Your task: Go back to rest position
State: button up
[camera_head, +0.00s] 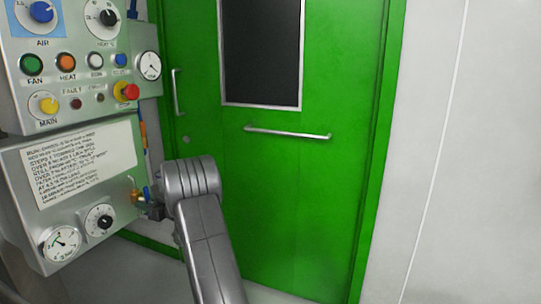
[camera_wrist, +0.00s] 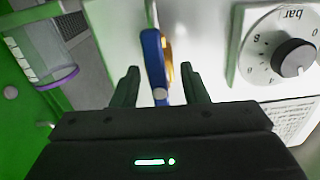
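My gripper (camera_wrist: 158,72) is open in the wrist view, with its two dark fingers apart. A blue valve lever (camera_wrist: 153,58) with a brass-coloured part beside it lies between the fingers, with gaps visible on both sides.
The upper control panel (camera_head: 78,75) carries knobs, coloured buttons and a red stop button (camera_head: 131,91). The lower panel has a label (camera_head: 84,163), a gauge (camera_head: 62,243) and a dial (camera_head: 99,219). A closed green door (camera_head: 290,180) stands behind; the right side is clear.

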jog(key=m+p, duration=0.1)
jog(key=m, duration=0.2)
jog(key=m+p, duration=0.1)
jog(key=m, duration=0.1)
jog(key=shift+d+r+p, duration=0.15)
jog(key=shift+r+p, duration=0.15)
jog(key=m+p, duration=0.1)
jog(key=m, duration=0.3)
jog(key=shift+f+m, duration=0.1)
jog(key=shift+m, duration=0.2)
jog(key=shift+d+f, duration=0.1)
